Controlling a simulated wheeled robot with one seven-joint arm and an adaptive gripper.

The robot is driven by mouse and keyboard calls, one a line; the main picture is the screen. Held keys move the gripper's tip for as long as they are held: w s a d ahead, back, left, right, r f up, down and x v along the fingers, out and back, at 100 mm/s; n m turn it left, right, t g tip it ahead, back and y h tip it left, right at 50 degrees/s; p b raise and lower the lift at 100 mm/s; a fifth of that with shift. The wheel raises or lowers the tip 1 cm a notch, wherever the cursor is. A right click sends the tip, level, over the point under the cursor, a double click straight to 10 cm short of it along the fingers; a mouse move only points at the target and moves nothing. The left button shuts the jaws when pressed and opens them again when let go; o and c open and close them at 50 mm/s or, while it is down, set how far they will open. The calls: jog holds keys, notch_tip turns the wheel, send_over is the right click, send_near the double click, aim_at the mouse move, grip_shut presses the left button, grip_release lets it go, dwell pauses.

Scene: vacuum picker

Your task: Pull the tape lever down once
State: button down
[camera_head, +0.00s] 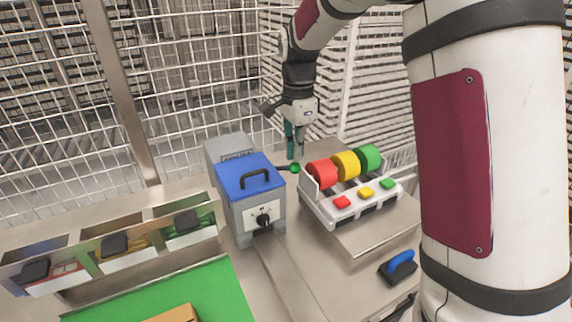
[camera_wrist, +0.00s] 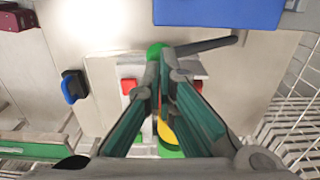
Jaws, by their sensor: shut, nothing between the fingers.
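The tape lever is a dark rod with a green ball knob (camera_head: 295,168) on the right side of a grey machine with a blue lid (camera_head: 250,180). In the wrist view the lever (camera_wrist: 212,44) runs from the right to its green knob, which shows just beyond my fingertips. My gripper (camera_head: 295,155), with teal fingers, points down just above the knob, shut and empty. In the wrist view my gripper (camera_wrist: 165,68) partly covers the knob. I cannot tell whether the fingertips touch it.
A tape dispenser (camera_head: 370,205) with red, yellow and green rolls and matching buttons stands right of the lever, close to my fingers. A blue-handled tool (camera_head: 400,266) lies in front. Bins (camera_head: 130,250) and a green mat (camera_head: 180,295) are left. Wire mesh stands behind.

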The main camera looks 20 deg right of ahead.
aim_at(283, 168)
jog(key=shift+f, duration=0.1)
jog(key=shift+f, duration=1.25)
